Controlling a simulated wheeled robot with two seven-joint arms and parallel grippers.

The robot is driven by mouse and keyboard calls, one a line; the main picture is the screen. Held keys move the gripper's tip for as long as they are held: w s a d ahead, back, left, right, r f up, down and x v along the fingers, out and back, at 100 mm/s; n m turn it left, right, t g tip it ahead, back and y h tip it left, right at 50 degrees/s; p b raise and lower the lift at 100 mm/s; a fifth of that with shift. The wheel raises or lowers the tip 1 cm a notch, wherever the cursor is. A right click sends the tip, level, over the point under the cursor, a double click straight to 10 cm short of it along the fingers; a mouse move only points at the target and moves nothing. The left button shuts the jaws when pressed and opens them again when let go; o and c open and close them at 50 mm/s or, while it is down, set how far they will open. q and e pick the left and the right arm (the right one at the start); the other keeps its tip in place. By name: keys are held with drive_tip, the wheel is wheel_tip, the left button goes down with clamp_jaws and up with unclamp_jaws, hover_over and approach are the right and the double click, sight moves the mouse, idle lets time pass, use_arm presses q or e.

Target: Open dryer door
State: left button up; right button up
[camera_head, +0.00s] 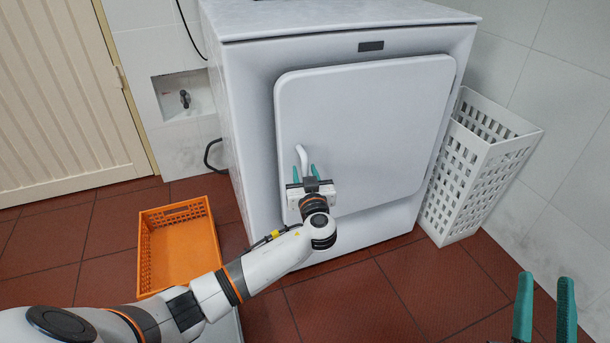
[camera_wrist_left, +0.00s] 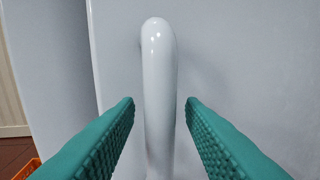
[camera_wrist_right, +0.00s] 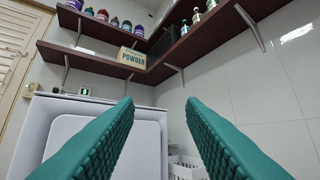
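The white dryer (camera_head: 245,90) stands against the wall with its large door (camera_head: 370,120) flush against its front. A curved white handle (camera_head: 301,158) is on the door's left side. My left gripper (camera_head: 306,172) is at the handle. In the left wrist view the handle (camera_wrist_left: 158,90) stands upright between the two open green fingers, with a gap on each side. My right gripper (camera_head: 544,300) is open and empty at the lower right, away from the dryer. The right wrist view shows its open fingers (camera_wrist_right: 160,110) and the dryer's upper part (camera_wrist_right: 85,105) beyond.
An orange crate (camera_head: 150,262) is on the red tile floor left of the dryer. A tall white basket (camera_head: 480,165) stands close to the dryer's right side. Dark shelves (camera_wrist_right: 110,30) with bottles and a powder box (camera_wrist_right: 132,57) hang above. Floor in front is clear.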

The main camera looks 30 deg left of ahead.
use_arm(q)
drive_tip(key=shift+w+a, duration=0.1)
drive_tip(key=shift+w, duration=0.05)
drive_tip(key=shift+c, duration=0.4)
clamp_jaws()
